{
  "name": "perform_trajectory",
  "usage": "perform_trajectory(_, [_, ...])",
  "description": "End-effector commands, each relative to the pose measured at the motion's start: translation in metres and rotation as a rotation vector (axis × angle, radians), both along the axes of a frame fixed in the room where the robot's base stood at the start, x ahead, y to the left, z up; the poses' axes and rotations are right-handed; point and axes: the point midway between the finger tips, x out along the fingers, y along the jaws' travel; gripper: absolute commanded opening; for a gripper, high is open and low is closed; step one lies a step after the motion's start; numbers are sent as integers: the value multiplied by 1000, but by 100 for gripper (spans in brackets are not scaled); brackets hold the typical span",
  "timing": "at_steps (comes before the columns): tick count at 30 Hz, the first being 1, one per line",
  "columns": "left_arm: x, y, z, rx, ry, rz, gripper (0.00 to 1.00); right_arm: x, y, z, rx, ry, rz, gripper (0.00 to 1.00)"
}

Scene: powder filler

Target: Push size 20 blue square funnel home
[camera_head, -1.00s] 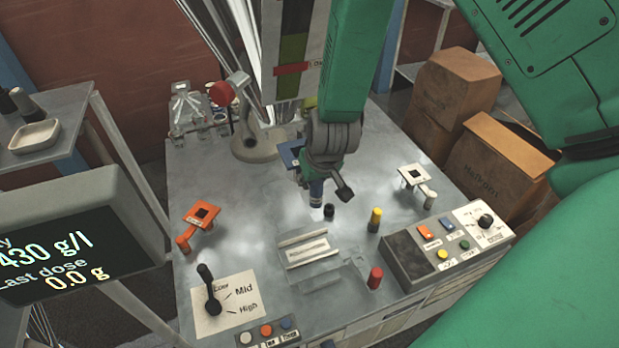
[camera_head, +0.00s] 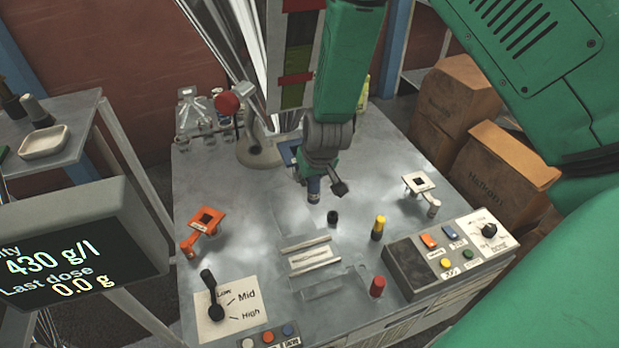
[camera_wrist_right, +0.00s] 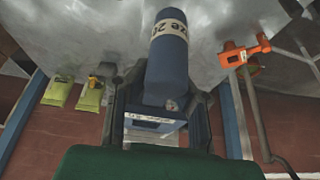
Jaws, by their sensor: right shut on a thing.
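The blue square funnel has a round blue handle (camera_head: 313,188) in the head view, below my right gripper (camera_head: 320,168). Its square plate (camera_head: 287,153) shows partly left of the gripper, by the column at the table's back. In the right wrist view the handle (camera_wrist_right: 168,62) bears a white size 20 label and stands between the two fingers of my right gripper (camera_wrist_right: 160,98), which is shut on it. The square part (camera_wrist_right: 150,126) lies below the handle there. My gripper hides how the plate sits against the column. My left gripper is not in view.
An orange funnel (camera_head: 207,219) stands at the table's left and a white one (camera_head: 419,182) at its right. A short black peg (camera_head: 333,217), a yellow knob (camera_head: 378,227) and a red knob (camera_head: 377,286) stand nearer the front. A red-ball lever (camera_head: 227,103) stands behind.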

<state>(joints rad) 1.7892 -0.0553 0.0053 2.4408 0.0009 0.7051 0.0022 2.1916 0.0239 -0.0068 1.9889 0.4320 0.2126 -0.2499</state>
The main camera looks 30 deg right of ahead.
Motion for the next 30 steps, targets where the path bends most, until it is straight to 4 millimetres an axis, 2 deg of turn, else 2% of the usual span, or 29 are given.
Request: perform_trajectory(30, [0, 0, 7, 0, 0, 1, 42, 2, 8, 5, -3, -1, 1, 0])
